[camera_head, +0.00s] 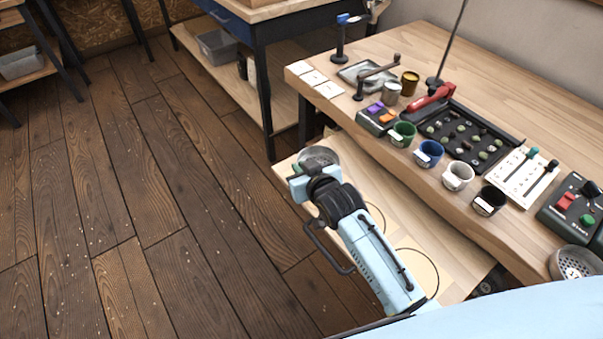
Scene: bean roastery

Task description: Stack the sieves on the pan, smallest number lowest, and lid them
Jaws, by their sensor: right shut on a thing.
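My right gripper (305,181) is over the far left end of the low pale bench (455,282). It is shut on a round metal thing (319,155), which shows just beyond the fingers. The gripper hides part of it, so I cannot tell whether it is a sieve, the pan or the lid. A round metal dish with a holed bottom (575,263), like a sieve, stands on the wooden table at the lower right edge of the view. No number is readable on either. My left gripper is not in view.
The wooden table (440,50) holds several cups (429,154), a black tray of beans (466,140), a hand crank (376,70) and switch boxes (573,208). The low bench has a drawn circle (436,270), partly behind my arm. Open floor (150,200) lies left.

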